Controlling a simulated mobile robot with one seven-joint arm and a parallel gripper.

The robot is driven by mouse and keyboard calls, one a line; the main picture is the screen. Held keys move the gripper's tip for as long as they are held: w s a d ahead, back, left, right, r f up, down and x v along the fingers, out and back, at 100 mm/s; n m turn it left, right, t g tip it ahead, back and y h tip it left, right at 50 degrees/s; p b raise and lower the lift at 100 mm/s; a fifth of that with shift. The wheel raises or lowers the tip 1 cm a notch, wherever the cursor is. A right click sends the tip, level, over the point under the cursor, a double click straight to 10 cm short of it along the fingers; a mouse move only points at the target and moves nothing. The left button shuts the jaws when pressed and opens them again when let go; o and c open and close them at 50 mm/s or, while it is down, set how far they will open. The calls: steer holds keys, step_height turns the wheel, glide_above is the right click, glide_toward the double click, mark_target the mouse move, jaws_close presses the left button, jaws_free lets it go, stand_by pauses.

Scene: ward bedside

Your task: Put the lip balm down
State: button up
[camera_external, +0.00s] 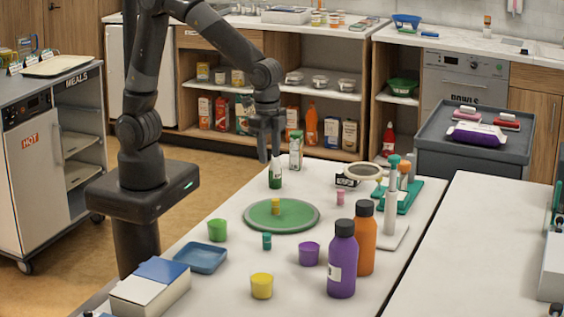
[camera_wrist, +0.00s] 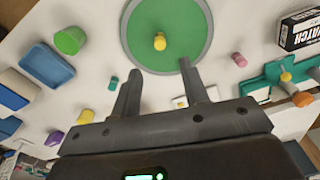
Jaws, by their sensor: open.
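A small yellow cylinder (camera_external: 275,206) stands upright on a round green mat (camera_external: 262,222) with a grey rim; it also shows in the wrist view (camera_wrist: 160,41). It may be the lip balm, but its label cannot be read. A small teal cylinder (camera_external: 267,241) and a small pink one (camera_external: 340,198) stand on the white table off the mat. My gripper (camera_external: 269,157) is raised above the table at the mat's far side. In the wrist view my gripper (camera_wrist: 160,78) is open, with nothing held between its fingers; the yellow cylinder lies beyond the fingertips.
A green-based bottle (camera_external: 275,178) stands close to my gripper in the picture. Cups, a blue tray (camera_external: 201,258), a purple bottle (camera_external: 342,260) and an orange bottle (camera_external: 365,238) stand towards the front. A black box (camera_external: 346,181) is right of the mat. Bare table surrounds the mat.

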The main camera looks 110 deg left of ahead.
steer(key=s+a+r+t, duration=0.1)
steer(key=s+r, duration=0.2)
steer(key=s, duration=0.4)
steer(key=s+a+r+n+t, duration=0.1)
steer(key=s+a+r+t, duration=0.1)
steer(key=s+r, duration=0.2)
steer(key=s+a+r+n+t, duration=0.1)
steer(key=s+r+t, duration=0.1)
steer(key=s, duration=0.8)
steer(key=shift+s+a+r, duration=0.25)
steer(key=shift+s+r, duration=0.1)
steer(key=shift+r, duration=0.45)
steer(key=shift+o, duration=0.6)
